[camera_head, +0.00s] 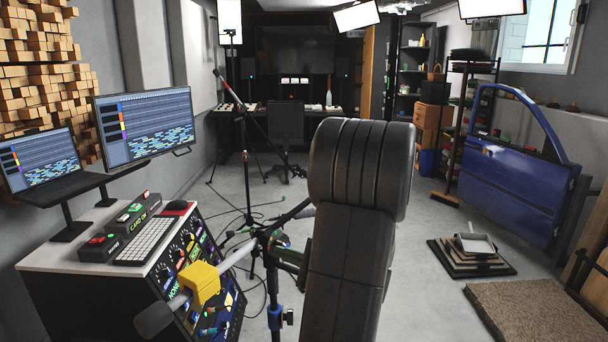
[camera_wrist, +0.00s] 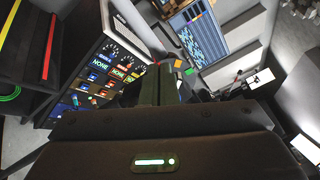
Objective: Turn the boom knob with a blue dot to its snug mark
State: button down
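A microphone stand (camera_head: 275,294) stands in the front middle of the head view. Its boom slopes up to the right and carries a yellow block (camera_head: 201,283) near its dark lower-left end. A small knob (camera_head: 289,317) with blue on it sticks out from the stand's post. The dark boom joint (camera_head: 268,236) is partly hidden by my arm. I cannot make out a blue dot or a snug mark on it. My gripper (camera_wrist: 158,82) shows in the wrist view, its dark fingers side by side with no clear gap, nothing seen between them. My arm hides it in the head view.
A console (camera_head: 88,262) with a knob panel, button boxes and monitors stands at left. Another microphone stand (camera_head: 248,190) stands behind, with cables on the floor. A blue car door (camera_head: 515,190) stands at right.

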jog(key=shift+f, duration=0.1)
dwell(0.3)
jog(key=v, duration=0.6)
jog(key=shift+s+b, duration=0.3)
jog(key=shift+b, duration=0.1)
jog(key=shift+a, duration=0.2)
